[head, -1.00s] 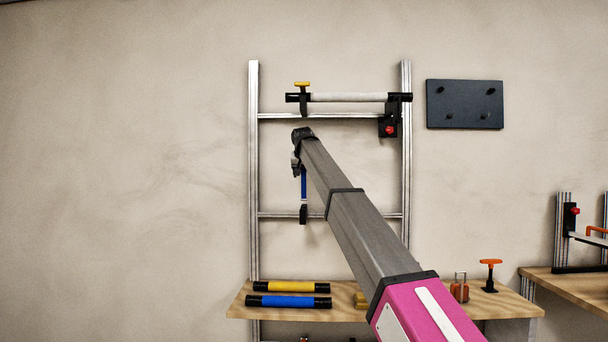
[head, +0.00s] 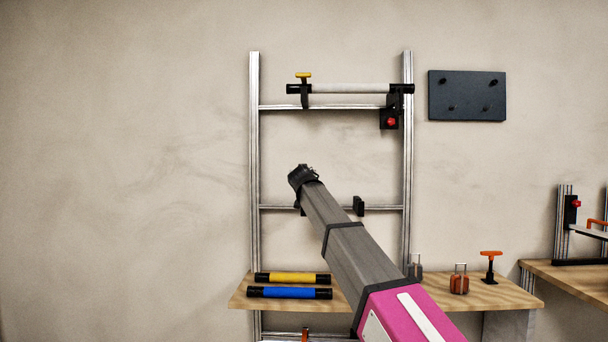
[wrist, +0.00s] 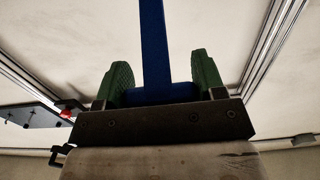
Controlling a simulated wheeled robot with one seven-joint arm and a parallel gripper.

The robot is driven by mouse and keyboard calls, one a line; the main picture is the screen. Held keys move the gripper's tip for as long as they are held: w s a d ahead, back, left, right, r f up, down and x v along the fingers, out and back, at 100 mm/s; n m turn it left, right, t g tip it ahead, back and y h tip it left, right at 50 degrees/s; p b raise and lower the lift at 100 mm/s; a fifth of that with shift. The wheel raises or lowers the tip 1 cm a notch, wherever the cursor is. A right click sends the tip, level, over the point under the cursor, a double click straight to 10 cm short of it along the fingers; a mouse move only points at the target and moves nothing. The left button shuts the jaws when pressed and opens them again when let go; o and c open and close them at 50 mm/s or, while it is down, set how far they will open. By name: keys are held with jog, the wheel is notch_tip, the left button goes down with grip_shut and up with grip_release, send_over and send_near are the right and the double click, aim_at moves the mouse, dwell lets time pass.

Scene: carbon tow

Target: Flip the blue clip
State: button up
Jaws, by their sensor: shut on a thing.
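The blue clip (wrist: 155,45) shows in the wrist view as a narrow blue bar, with a wider blue part between my gripper's green fingers. My gripper (wrist: 160,75) is shut on this blue part. In the head view my gripper (head: 300,176) is in front of the metal frame, a little above the level of its lower crossbar (head: 280,208). The blue clip is hidden there behind my gripper and arm. I cannot tell from these views whether it touches the crossbar.
A black block (head: 358,206) is on the lower crossbar. Yellow (head: 292,278) and blue (head: 290,293) tubes lie on the wooden shelf (head: 400,296). The wall at left is clear.

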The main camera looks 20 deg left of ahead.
jog(key=shift+s+d+f+t, duration=0.1)
jog(key=shift+s+f+t, duration=0.3)
jog(key=shift+f+t, duration=0.3)
jog(key=shift+s+d+f, duration=0.1)
jog(key=shift+s+f, duration=0.1)
jog(key=shift+f, duration=0.5)
jog(key=shift+s+f, duration=0.25)
jog(key=shift+f, duration=0.45)
jog(key=shift+s+d+f, duration=0.1)
jog(key=shift+s+f, duration=0.1)
jog(key=shift+f, duration=0.6)
jog(key=o, duration=1.3)
jog(key=v, duration=1)
jog(key=shift+s+d, duration=0.1)
jog(key=shift+s, duration=0.3)
